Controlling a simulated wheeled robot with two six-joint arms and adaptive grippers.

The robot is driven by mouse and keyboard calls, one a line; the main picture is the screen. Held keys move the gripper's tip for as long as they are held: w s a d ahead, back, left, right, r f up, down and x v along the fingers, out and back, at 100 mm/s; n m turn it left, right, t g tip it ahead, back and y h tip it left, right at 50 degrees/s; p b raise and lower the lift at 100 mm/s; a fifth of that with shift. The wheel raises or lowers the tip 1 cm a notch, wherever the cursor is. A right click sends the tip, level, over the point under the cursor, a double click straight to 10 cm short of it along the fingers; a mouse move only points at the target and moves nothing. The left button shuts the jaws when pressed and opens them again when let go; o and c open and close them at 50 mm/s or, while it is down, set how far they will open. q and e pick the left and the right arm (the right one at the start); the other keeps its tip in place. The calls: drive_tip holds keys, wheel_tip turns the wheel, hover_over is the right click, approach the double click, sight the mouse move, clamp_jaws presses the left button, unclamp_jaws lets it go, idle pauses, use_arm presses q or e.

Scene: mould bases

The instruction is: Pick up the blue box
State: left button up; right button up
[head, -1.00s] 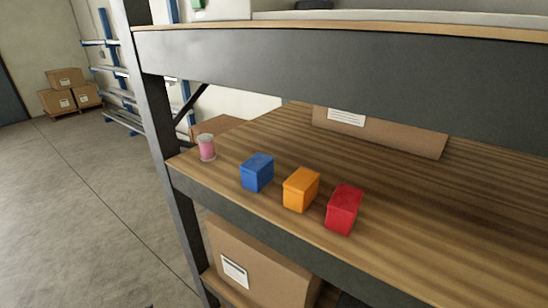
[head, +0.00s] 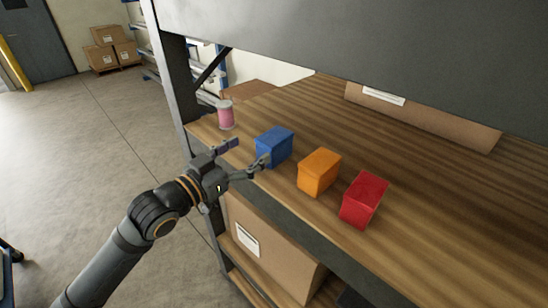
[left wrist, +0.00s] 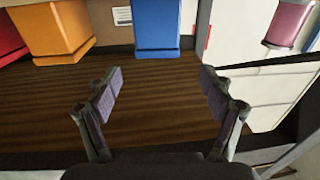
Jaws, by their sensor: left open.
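The blue box (head: 275,147) stands on the wooden shelf, left of an orange box (head: 319,172) and a red box (head: 364,199). My left gripper (head: 248,157) is open and empty at the shelf's front edge, just in front of the blue box; one finger overlaps the box's lower front in the head view. In the left wrist view the blue box (left wrist: 157,25) is beyond the open fingers (left wrist: 162,98), roughly between them and clear of both. My right gripper is not in view.
A pink spool (head: 226,115) stands left of the blue box near the shelf post (head: 180,85). A cardboard box (head: 420,115) lies at the back of the shelf. An upper shelf beam (head: 350,50) hangs above. The wood right of the red box is clear.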

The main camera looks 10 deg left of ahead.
sight(275, 135)
use_arm(q)
drive_tip(key=w+d+f+b, duration=0.1)
drive_tip(key=b, duration=0.2)
drive_tip(key=shift+w+d+r, duration=0.3)
drive_tip(key=shift+w+r, duration=0.1)
drive_tip(key=shift+w, duration=0.3)
drive_tip(key=shift+w+b, duration=0.2)
drive_tip(key=shift+b, duration=0.1)
drive_tip(key=shift+w+d, duration=0.3)
drive_tip(key=shift+d, duration=0.3)
drive_tip(key=shift+w, duration=0.45)
drive_tip(key=x, duration=0.4)
drive_tip(key=shift+w+d+f, duration=0.15)
drive_tip(key=shift+w+d, duration=0.05)
drive_tip(key=shift+w, duration=0.1)
drive_tip(key=shift+s+a, duration=0.15)
drive_tip(key=shift+c, duration=1.3)
drive_tip(key=c, duration=1.2)
drive_tip(key=shift+c, duration=0.5)
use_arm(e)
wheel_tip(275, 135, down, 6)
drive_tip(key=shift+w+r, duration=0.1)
use_arm(q)
drive_tip(key=shift+r, duration=0.2)
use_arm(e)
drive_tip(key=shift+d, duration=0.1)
